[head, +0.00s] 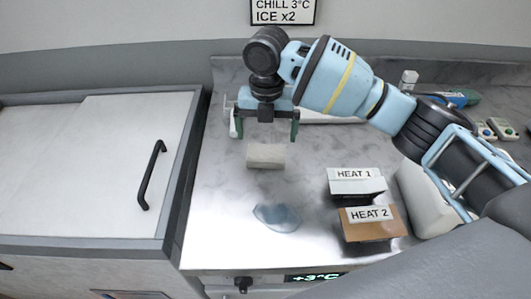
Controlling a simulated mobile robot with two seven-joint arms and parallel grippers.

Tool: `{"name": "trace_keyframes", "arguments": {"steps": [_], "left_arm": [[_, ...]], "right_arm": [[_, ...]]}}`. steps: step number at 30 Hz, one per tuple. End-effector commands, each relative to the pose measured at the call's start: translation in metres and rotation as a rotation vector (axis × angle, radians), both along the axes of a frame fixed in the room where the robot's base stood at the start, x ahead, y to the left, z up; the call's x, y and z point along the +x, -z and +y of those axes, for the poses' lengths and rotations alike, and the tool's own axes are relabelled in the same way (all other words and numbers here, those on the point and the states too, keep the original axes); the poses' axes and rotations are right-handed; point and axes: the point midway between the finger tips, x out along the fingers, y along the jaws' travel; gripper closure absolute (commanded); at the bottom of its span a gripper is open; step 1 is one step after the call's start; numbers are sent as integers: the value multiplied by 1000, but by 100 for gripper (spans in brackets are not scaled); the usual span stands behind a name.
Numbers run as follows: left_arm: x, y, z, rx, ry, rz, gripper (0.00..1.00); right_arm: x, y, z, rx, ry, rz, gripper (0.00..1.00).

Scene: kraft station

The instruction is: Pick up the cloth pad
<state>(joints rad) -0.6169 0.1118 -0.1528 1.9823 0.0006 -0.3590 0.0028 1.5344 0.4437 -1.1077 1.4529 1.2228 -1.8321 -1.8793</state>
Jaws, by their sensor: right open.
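A pale beige block-like pad, which looks like the cloth pad (265,155), lies on the grey marbled counter in the head view. My right gripper (266,136) is above and slightly behind it, pointing down. Its two dark green fingers are spread wide and nothing is between them. The fingertips look apart from the pad. My left gripper is not in the picture.
A bluish clear puddle-like patch (277,217) lies on the counter in front of the pad. Boxes labelled HEAT 1 (356,187) and HEAT 2 (372,227) stand at right. A lidded chest with a black handle (151,175) is at left.

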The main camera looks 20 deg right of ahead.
Motion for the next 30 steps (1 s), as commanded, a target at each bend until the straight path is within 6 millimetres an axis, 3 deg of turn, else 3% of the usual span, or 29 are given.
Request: {"name": "trace_keyframes", "arguments": {"steps": [3,11,21,30], "left_arm": [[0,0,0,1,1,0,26],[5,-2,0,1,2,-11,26],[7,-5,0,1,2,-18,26],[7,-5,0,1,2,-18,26]], "right_arm": [[0,14,0,-1,0,4,0],[0,24,-1,-2,0,2,0],[1,66,-1,-1,0,1,0],[1,69,0,0,0,-1,1]]}}
